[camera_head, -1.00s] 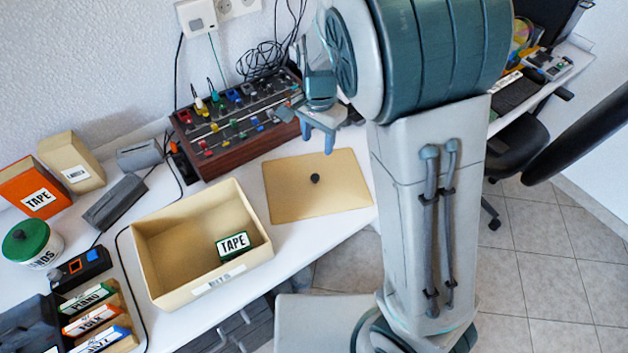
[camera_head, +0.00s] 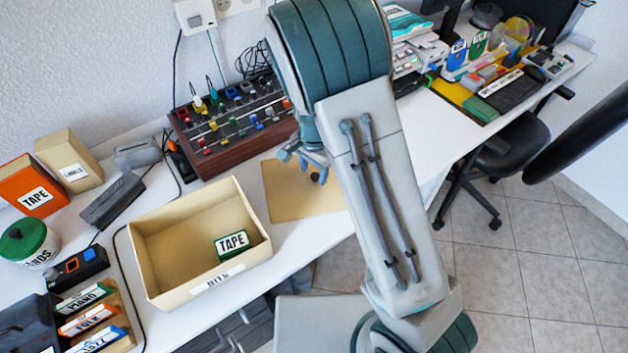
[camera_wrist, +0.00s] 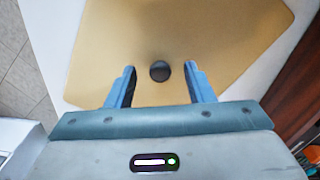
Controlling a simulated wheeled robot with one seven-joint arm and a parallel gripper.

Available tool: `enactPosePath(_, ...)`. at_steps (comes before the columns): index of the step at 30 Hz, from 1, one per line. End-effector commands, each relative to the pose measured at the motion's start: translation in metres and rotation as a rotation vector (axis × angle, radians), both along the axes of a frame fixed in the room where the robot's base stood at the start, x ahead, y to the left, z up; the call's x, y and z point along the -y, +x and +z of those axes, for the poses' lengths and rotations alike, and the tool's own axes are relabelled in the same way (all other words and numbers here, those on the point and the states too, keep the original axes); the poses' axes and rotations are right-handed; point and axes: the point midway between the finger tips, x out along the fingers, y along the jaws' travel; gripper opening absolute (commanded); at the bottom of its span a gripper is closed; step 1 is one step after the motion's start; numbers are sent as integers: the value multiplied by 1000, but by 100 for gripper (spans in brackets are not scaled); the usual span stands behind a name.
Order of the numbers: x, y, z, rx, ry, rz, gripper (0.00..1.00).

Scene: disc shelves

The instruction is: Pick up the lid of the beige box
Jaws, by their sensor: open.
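The beige lid (camera_head: 285,203) lies flat on the white table, right of the open beige box (camera_head: 160,277). Its black round knob (camera_head: 315,177) is partly hidden by my gripper in the head view. My gripper (camera_head: 315,168) is open above the lid's far part. In the wrist view the knob (camera_wrist: 160,71) appears between and just ahead of the two blue fingertips (camera_wrist: 160,70), with the lid (camera_wrist: 180,30) behind it. I cannot tell the exact height of the fingertips over the knob. Part of the lid is hidden by my arm.
A small green TAPE box (camera_head: 231,244) sits inside the beige box. A wooden mixer (camera_head: 235,130) with coloured knobs stands behind the lid, close to my gripper. The table's front edge runs in front of the lid. Bare white table (camera_head: 235,183) separates box and mixer.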

Motion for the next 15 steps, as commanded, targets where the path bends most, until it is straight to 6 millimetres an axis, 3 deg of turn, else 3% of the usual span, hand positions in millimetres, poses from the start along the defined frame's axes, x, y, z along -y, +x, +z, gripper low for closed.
enactPosePath(3,1,0,-12,-1,-1,-1,48)
enactPosePath(11,1,0,-13,0,0,-1,48)
enactPosePath(15,1,0,-13,0,0,-1,9)
